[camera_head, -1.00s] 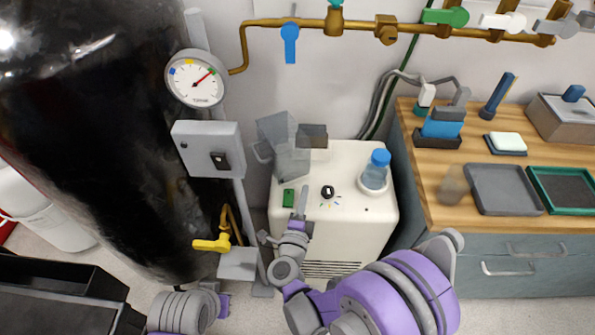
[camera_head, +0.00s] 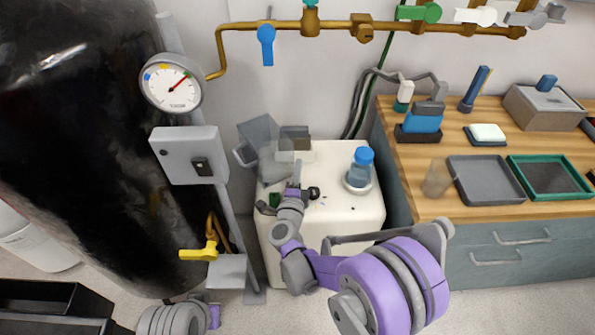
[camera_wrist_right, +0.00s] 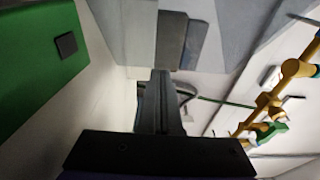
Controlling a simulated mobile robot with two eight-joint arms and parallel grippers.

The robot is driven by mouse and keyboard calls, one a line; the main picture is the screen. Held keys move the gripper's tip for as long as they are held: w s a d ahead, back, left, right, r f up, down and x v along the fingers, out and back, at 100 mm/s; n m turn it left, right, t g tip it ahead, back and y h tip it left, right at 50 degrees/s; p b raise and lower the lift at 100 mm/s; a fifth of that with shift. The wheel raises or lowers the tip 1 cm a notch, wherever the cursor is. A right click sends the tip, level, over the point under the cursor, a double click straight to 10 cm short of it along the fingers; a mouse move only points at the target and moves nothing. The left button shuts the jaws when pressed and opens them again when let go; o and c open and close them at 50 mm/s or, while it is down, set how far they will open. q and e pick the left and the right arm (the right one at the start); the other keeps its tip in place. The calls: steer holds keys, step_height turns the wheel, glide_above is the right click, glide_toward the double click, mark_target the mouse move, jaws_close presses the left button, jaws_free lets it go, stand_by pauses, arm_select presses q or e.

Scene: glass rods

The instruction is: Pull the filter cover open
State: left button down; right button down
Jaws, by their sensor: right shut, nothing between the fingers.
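The filter cover appears to be the grey, partly see-through tilted panel (camera_head: 262,140) with a side handle, at the back left of the white cabinet (camera_head: 335,225). A small dark grey block (camera_head: 295,133) stands beside it. My right gripper (camera_head: 297,168) is shut and empty, in front of the panel's lower right side. In the right wrist view its fingers (camera_wrist_right: 160,95) are together, with grey panels (camera_wrist_right: 180,40) beyond them; contact cannot be told. My left gripper is not in view; only part of that arm shows.
A blue-capped bottle (camera_head: 361,168) stands on the cabinet's right side. A grey box on a post (camera_head: 190,155) and a yellow-handled valve (camera_head: 198,254) are at left. A wooden bench (camera_head: 415,205) with trays is at right. Brass pipe (camera_head: 340,27) runs above.

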mark_target(284, 169)
steer(key=a, duration=0.1)
steer(key=s+a, duration=0.1)
steer(key=a, duration=0.2)
steer(key=shift+s+a, duration=0.15)
steer(key=shift+s, duration=0.2)
steer(key=s, duration=0.3)
steer(key=s+a, duration=0.1)
steer(key=s, duration=0.6)
steer(key=shift+s+a, duration=0.3)
steer(key=shift+s, duration=0.05)
